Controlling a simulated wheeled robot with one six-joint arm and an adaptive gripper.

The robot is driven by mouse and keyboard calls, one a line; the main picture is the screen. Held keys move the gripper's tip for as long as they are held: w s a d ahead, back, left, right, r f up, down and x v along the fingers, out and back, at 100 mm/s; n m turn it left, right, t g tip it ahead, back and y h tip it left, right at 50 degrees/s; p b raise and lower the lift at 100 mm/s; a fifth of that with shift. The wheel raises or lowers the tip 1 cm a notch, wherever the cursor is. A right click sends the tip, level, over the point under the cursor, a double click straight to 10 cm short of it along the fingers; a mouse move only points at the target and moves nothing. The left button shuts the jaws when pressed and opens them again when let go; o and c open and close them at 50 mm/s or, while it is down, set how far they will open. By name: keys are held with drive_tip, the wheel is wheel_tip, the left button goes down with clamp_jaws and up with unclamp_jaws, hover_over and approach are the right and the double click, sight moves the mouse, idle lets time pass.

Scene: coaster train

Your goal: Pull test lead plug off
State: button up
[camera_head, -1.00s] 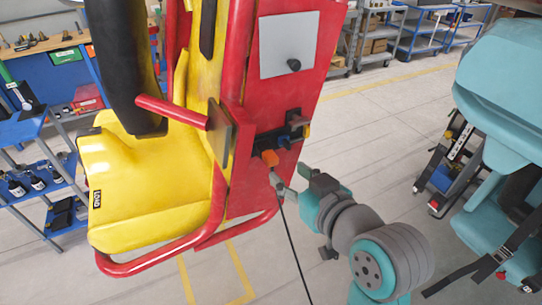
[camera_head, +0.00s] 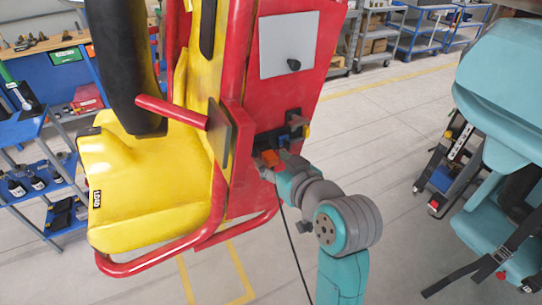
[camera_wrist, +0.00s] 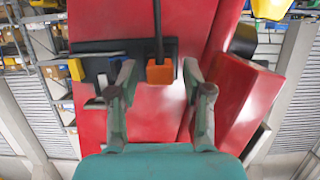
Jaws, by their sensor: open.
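The test lead plug (camera_wrist: 160,72) is a small orange block with a dark cable (camera_wrist: 158,25) running from it. It sits at a dark bracket (camera_wrist: 90,62) on the side of the red seat frame. In the head view the orange plug (camera_head: 269,158) is partly covered by my gripper, and its black cable (camera_head: 292,240) hangs down to the floor. In the wrist view my gripper (camera_wrist: 159,78) is open, with one finger on each side of the plug and visible gaps between. I cannot tell whether the fingertips reach fully past it.
The red and yellow coaster seat (camera_head: 150,180) fills the left and middle, with a red bar (camera_head: 190,240) low in front. A teal seat (camera_head: 510,100) stands at the right. A blue shelf cart (camera_head: 45,170) is at far left. Open floor (camera_head: 400,120) lies between.

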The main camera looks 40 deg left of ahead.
sight(273, 166)
clamp_jaws()
drive_tip(key=shift+s+d, duration=0.1)
drive_tip(key=shift+d, duration=0.15)
drive_tip(key=shift+s+d, duration=0.3)
drive_tip(key=shift+d, duration=0.35)
drive_tip(key=shift+s+d, duration=0.25)
drive_tip(key=shift+d, duration=0.45)
drive_tip(key=shift+s+d, duration=0.3)
drive_tip(key=shift+d, duration=0.35)
